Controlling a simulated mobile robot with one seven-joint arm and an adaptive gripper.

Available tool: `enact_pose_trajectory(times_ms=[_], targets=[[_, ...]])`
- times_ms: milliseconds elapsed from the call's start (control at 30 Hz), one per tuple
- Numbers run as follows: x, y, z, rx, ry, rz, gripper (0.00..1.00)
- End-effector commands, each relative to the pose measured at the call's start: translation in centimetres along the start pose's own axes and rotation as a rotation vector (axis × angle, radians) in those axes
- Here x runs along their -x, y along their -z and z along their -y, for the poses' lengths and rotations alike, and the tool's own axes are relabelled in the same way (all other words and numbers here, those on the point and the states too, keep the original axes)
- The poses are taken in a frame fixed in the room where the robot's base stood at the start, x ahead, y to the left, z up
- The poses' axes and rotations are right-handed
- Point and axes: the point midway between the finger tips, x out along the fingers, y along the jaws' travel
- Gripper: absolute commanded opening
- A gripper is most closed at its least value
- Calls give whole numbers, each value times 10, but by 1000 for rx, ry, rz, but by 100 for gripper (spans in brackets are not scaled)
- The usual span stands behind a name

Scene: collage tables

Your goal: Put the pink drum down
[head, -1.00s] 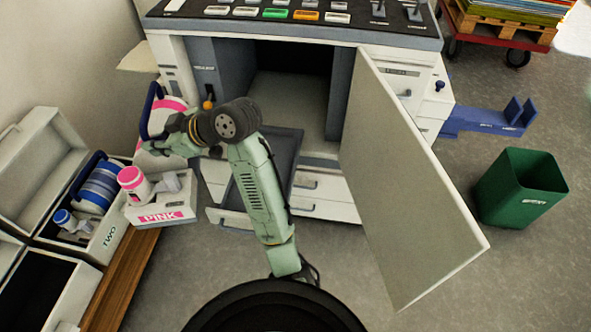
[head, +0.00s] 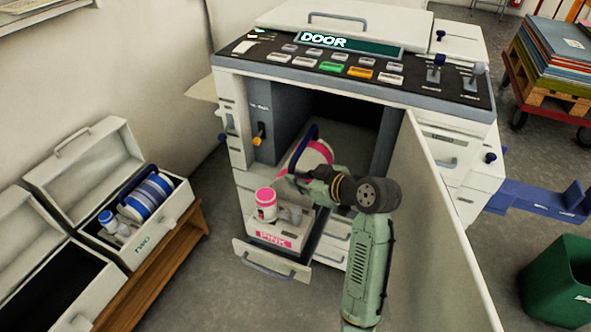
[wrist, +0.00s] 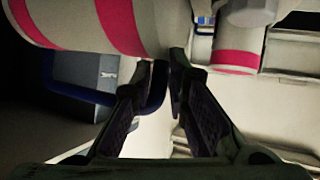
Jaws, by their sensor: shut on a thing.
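The pink drum (head: 318,150) is a white cylinder with pink bands and a blue handle. A pink-capped bottle (head: 266,205) and a white base (head: 292,240) labelled PINK appear to form one unit with it. My gripper (head: 288,178) is shut on the drum unit, in front of the machine's open compartment. In the wrist view the drum (wrist: 70,18) fills the upper left, and the shut fingers (wrist: 165,75) meet by the blue handle. I cannot tell the exact grip spot, or whether the base rests on anything.
The machine's white door (head: 440,230) stands open at right. A low drawer (head: 270,262) sticks out below the unit. A green bin (head: 560,285) stands at right.

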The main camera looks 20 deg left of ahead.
Motion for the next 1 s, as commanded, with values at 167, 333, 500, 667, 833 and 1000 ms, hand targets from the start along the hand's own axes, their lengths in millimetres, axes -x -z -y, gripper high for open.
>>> enact_pose_trajectory(times_ms=[167,333,500,667,833,1000], targets=[[-5,-9,1,5,-5,-8,0],[-13,-24,3,1,-5,-7,0],[-21,-39,5,4,-5,-7,0],[-23,-42,5,6,-6,-7,0],[-24,-45,6,0,-1,0,19],[-24,-45,6,1,-2,0,31]])
